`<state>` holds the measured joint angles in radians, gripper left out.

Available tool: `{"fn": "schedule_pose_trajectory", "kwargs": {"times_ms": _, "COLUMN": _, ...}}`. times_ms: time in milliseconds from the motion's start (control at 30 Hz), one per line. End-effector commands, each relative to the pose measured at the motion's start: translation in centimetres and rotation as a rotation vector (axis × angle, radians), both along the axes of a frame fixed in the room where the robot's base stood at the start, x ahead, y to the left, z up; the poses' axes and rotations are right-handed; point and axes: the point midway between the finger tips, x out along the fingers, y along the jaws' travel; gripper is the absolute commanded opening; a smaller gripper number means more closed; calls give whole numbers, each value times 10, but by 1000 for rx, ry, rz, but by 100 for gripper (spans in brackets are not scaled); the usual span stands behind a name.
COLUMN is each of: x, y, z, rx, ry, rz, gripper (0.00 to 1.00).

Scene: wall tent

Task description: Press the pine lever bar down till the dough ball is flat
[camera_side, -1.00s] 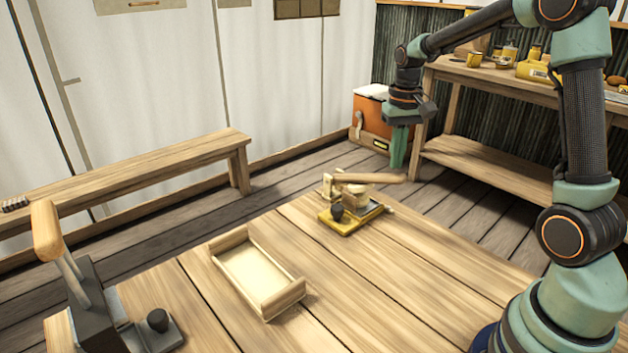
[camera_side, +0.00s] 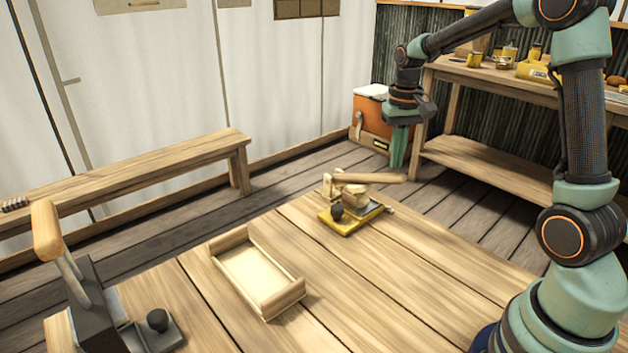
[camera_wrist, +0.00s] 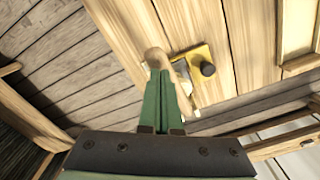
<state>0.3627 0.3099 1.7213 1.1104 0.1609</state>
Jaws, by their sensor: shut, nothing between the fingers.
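The pine lever bar (camera_side: 372,178) lies nearly level above a small press with a yellow base (camera_side: 340,228) at the table's far end. My gripper (camera_side: 397,164) is shut and empty, pointing down just above the bar's free right end; I cannot tell whether it touches. In the wrist view my gripper's fingers (camera_wrist: 158,82) overlap the bar (camera_wrist: 154,57). A pale rounded piece (camera_side: 357,191) under the bar may be the dough ball, partly hidden.
A shallow wooden tray (camera_side: 290,301) lies mid-table. A grey press with a wooden-handled lever (camera_side: 47,232) stands at front left. An orange cooler (camera_side: 368,119), a bench (camera_side: 120,180) and a loaded shelf (camera_side: 500,85) stand beyond the table. Right of the tray, the table is clear.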

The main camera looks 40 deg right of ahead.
Motion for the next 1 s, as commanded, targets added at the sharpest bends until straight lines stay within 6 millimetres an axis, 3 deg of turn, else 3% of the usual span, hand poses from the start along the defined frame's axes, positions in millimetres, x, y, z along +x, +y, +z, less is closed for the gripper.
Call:
{"fn": "schedule_pose_trajectory", "kwargs": {"times_ms": 467, "x": 0, "y": 0, "z": -1, "rx": 0, "ry": 0, "rz": 0, "gripper": 0}}
{"fn": "schedule_pose_trajectory", "kwargs": {"times_ms": 1000, "x": 0, "y": 0, "z": -18, "rx": 0, "ry": 1, "rz": 0, "gripper": 0}}
